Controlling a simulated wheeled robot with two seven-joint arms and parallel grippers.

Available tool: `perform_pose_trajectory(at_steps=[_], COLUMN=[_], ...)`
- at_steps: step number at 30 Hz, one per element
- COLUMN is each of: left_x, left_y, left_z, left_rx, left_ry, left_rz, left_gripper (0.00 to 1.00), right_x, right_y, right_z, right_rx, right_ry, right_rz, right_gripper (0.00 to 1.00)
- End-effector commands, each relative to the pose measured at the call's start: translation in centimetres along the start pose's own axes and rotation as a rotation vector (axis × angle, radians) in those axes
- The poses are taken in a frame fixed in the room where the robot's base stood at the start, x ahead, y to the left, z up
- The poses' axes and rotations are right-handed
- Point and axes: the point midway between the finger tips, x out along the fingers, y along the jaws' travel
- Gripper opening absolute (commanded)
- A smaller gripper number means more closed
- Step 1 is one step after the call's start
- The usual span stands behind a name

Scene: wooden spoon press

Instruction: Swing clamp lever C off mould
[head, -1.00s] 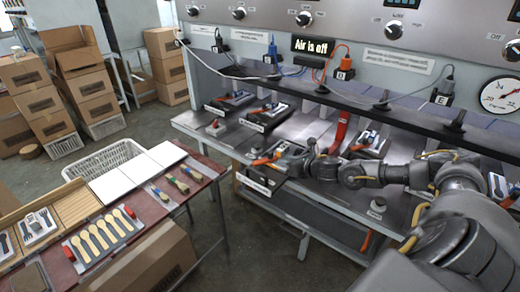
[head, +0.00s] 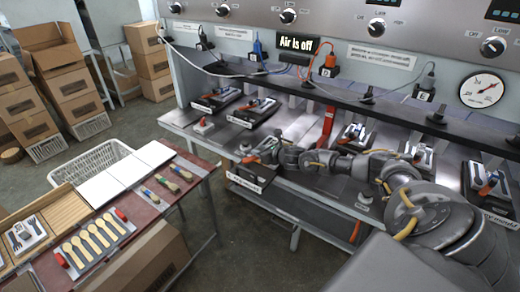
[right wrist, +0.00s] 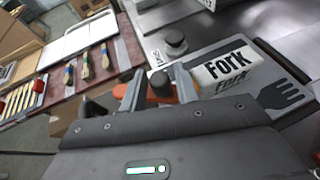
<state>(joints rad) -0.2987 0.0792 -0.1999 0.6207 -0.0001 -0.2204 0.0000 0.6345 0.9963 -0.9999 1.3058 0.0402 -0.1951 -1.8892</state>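The mould with the white front label (head: 243,183) sits at the near edge of the press bench. In the right wrist view its grey plate (right wrist: 292,72) carries a white block marked "Fork" (right wrist: 225,70) and a dark fork shape. My right gripper (right wrist: 160,82) is over the left side of this mould, its two fingers apart. Orange parts of the clamp lever (right wrist: 121,91) show beside and between the fingers, with a dark round part there too. Contact with the lever cannot be told. In the head view my right gripper (head: 262,154) hides most of the lever. My left gripper is out of view.
Other clamp moulds (head: 252,111) stand on the bench behind and to the right. A red upright part (head: 327,124) rises behind my arm. A side table (head: 150,215) with spoons and brushes stands at the left. A sign (head: 297,44) reads "Air is off".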

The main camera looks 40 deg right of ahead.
Motion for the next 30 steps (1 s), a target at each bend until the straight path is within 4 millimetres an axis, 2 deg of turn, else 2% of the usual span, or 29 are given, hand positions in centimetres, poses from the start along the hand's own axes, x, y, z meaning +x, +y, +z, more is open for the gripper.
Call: perform_pose_trajectory(at_steps=[4, 12, 20, 26, 30], left_x=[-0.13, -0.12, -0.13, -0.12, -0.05], left_y=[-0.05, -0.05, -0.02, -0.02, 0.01], left_z=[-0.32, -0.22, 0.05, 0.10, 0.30], left_rx=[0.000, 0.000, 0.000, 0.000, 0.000], left_ry=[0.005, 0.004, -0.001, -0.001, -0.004], left_rz=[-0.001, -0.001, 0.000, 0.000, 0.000], left_gripper=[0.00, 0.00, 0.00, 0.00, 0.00], right_x=[0.64, 0.69, 0.68, 0.71, 1.11], right_y=[0.05, -0.03, -0.03, 0.02, 0.80], right_z=[0.01, -0.05, -0.04, -0.02, 0.14], right_rx=[0.000, 0.000, 0.001, 0.001, 0.005], right_ry=[0.000, 0.000, 0.000, 0.000, -0.001], right_rz=[0.001, 0.000, 0.000, 0.000, -0.006], right_gripper=[0.31, 0.31, 0.00, 0.00, 0.00])
